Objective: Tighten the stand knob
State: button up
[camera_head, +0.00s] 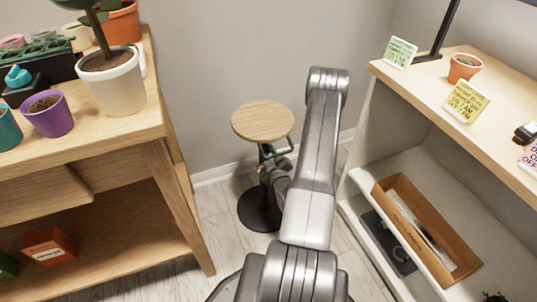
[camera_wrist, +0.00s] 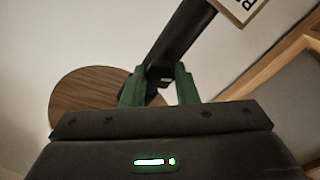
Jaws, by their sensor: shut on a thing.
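The stand (camera_head: 262,121) has a round wooden top, a dark post and a round black base (camera_head: 259,212) on the floor. Its top also shows in the wrist view (camera_wrist: 85,98), beside the dark post (camera_wrist: 183,38). My gripper (camera_wrist: 160,82) has its green fingers on both sides of a small dark knob (camera_wrist: 159,72) at the post and is shut on it. In the head view my gripper (camera_head: 271,168) is at the post below the top, partly hidden by my arm. The knob cannot be made out there.
A wooden plant bench (camera_head: 150,110) with pots stands at the left. A white shelf unit (camera_head: 378,70) with a wooden top stands at the right; a cardboard box (camera_head: 462,282) lies on its lower shelf. The wall is close behind the stand. Bare floor (camera_head: 215,215) lies between bench and stand.

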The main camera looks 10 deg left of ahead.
jog(key=o, duration=1)
jog(key=p+v, duration=0.2)
jog(key=v, duration=1.2)
jog(key=shift+w, duration=0.15)
jog(key=b+x, duration=0.2)
jog(key=x, duration=1.1)
jog(key=shift+w+a, duration=0.25)
jog(key=shift+w, duration=0.05)
